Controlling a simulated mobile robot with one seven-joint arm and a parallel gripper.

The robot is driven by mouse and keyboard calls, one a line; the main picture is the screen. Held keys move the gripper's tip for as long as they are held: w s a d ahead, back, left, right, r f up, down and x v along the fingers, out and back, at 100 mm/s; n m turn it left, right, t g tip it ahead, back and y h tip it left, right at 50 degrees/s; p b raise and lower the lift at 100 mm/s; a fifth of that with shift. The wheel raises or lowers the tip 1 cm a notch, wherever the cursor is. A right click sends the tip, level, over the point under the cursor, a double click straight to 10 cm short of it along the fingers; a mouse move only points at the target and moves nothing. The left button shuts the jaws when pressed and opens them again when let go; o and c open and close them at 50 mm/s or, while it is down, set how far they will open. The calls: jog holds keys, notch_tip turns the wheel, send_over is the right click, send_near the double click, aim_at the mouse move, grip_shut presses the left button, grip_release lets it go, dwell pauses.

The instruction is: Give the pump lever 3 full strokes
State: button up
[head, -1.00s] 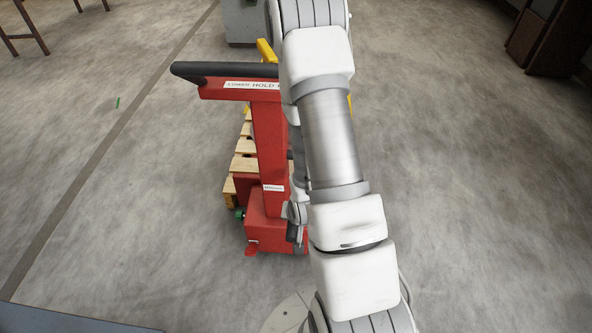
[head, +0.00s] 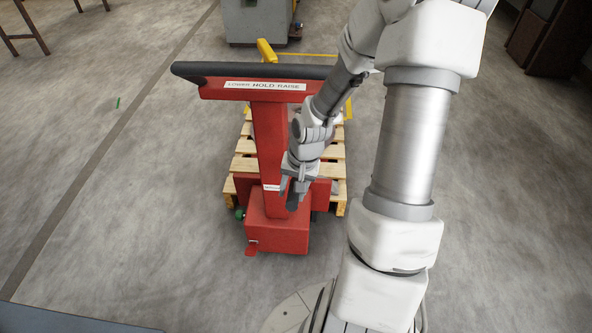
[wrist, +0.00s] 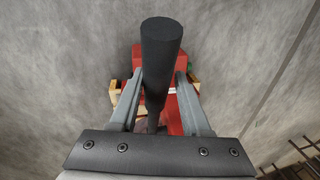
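The pump lever ends in a thick black grip (wrist: 161,55), which fills the upper middle of the wrist view. Its thinner shaft runs down from it towards the red pallet stacker (head: 268,135). In the head view the dark end of the pump lever (head: 292,203) shows just below my gripper (head: 291,188), in front of the stacker's red column. My gripper (wrist: 160,82) has one finger on each side of the grip, and the fingertips appear to press on it. The lever's pivot is hidden.
A black-topped handlebar (head: 235,72) with a LOWER HOLD RAISE label crosses the column top. A wooden pallet (head: 240,165) lies behind the column. A grey cabinet (head: 255,20) stands farther back.

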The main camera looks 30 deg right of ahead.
jog(key=shift+o, duration=1.2)
jog(key=shift+w, duration=0.1)
jog(key=shift+o, duration=0.4)
jog(key=r+p, duration=0.2)
jog(key=s+r+p, duration=0.1)
jog(key=r+p, duration=0.1)
jog(key=p, duration=0.1)
jog(key=d+r+p, duration=0.1)
jog(key=r+p, duration=0.1)
jog(key=r, duration=0.1)
jog(key=shift+s, duration=0.2)
jog(key=shift+f, duration=0.15)
